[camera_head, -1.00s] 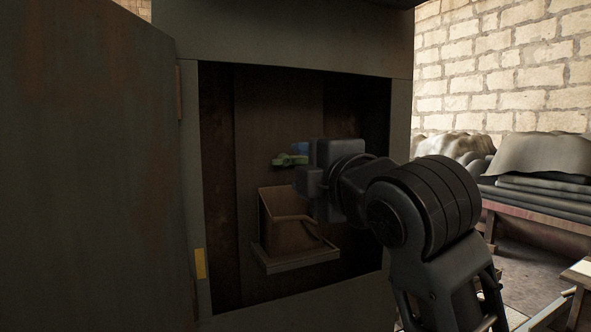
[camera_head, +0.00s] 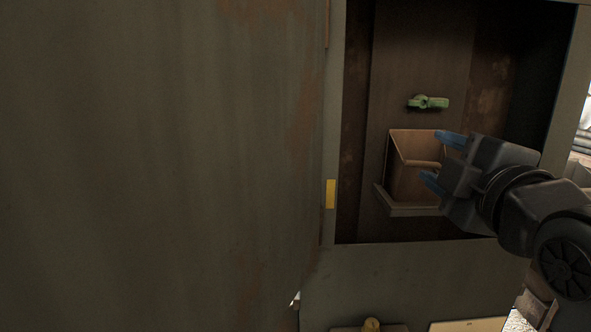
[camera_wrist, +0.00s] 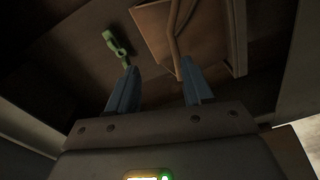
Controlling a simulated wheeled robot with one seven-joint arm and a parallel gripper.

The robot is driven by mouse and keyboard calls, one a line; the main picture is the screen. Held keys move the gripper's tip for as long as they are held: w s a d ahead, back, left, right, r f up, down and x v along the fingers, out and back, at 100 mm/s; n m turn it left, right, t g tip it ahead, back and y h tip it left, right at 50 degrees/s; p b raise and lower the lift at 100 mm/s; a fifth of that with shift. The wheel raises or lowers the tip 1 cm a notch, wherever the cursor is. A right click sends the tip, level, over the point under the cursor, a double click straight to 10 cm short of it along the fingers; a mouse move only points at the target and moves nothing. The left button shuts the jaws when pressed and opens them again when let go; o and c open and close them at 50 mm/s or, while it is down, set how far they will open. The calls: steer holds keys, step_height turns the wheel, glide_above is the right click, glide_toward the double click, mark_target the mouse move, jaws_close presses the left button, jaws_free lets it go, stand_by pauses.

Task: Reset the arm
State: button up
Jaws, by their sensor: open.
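My gripper (camera_head: 441,160) is open and empty, its two blue fingers apart, in front of the cabinet opening at the right of the head view. In the wrist view my gripper (camera_wrist: 156,88) shows its fingers spread with nothing between them. A green handle (camera_head: 428,103) is on the cabinet's back wall, above and left of the fingers, and it also shows in the wrist view (camera_wrist: 117,46). A brown box (camera_head: 408,182) with a front bar sits on a small ledge below it. The fingers partly cover the box's right side.
The cabinet's large open door (camera_head: 160,170) fills the left side. The opening's frame has a yellow tag (camera_head: 331,194) on its left edge.

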steer(key=s+a+f+m+g, duration=0.1)
steer(key=s+f+m, duration=0.4)
steer(key=s+f, duration=0.55)
steer(key=s+a+f+m, duration=0.1)
steer(key=s+f+m, duration=0.5)
steer(key=f, duration=0.7)
steer(key=s+d+f+m+g, duration=0.1)
steer(key=s+f+m, duration=0.1)
steer(key=s, duration=1)
steer(key=s+d+f+m+g, duration=0.1)
steer(key=s+d+f+m, duration=0.1)
steer(key=s, duration=1.1)
steer(key=shift+f+m+h, duration=0.15)
steer(key=shift+m+h, duration=0.15)
